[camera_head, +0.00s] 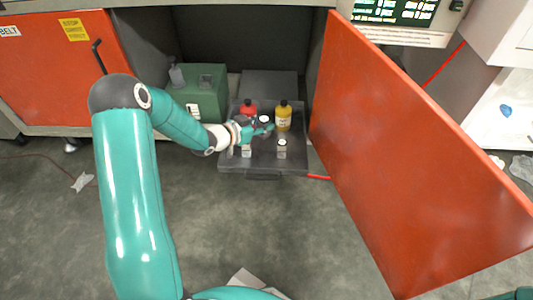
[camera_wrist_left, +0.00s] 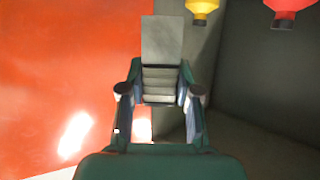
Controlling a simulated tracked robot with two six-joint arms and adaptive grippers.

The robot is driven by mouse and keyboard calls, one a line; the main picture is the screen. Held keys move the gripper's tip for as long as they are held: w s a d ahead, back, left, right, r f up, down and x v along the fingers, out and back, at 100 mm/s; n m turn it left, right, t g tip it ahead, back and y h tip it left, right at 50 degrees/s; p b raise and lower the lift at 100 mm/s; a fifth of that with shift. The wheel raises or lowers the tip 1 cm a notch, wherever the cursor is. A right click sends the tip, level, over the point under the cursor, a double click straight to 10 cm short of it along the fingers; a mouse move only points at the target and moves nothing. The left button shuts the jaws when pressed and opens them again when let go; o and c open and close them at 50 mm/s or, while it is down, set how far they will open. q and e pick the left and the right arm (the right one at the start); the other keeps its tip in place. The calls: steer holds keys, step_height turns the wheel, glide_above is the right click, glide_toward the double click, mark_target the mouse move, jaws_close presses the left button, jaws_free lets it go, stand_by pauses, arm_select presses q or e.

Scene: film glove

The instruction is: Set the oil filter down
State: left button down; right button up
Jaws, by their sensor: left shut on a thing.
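My left gripper (camera_head: 264,130) reaches over the dark pull-out tray (camera_head: 233,164) in the open cabinet. It is shut on a grey, ridged thing, seemingly the oil filter (camera_wrist_left: 161,84), which sits between the fingers (camera_wrist_left: 160,95) in the left wrist view. In the head view the fingers hide much of that spot; a white-topped dark thing (camera_head: 264,119) shows just behind them. I cannot tell whether the held thing touches the tray. My right gripper is not in view.
A red bottle (camera_head: 248,107) and a yellow bottle (camera_head: 283,117) stand on the tray. Two small pale-capped containers (camera_head: 282,149) (camera_head: 246,151) stand near its front. A green box (camera_head: 205,94) is left of it. An open orange door (camera_head: 410,160) bounds the right side.

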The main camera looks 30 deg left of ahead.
arm_select(q)
step_height(320, 180, down, 14)
steer(key=b, duration=0.4)
steer(key=shift+r, duration=0.15)
steer(key=shift+r, duration=0.1)
steer(key=c, duration=1.3)
jaws_free()
steer(key=shift+f+b, duration=0.2)
steer(key=shift+b, duration=0.2)
steer(key=shift+o, duration=0.9)
steer(key=shift+r, duration=0.15)
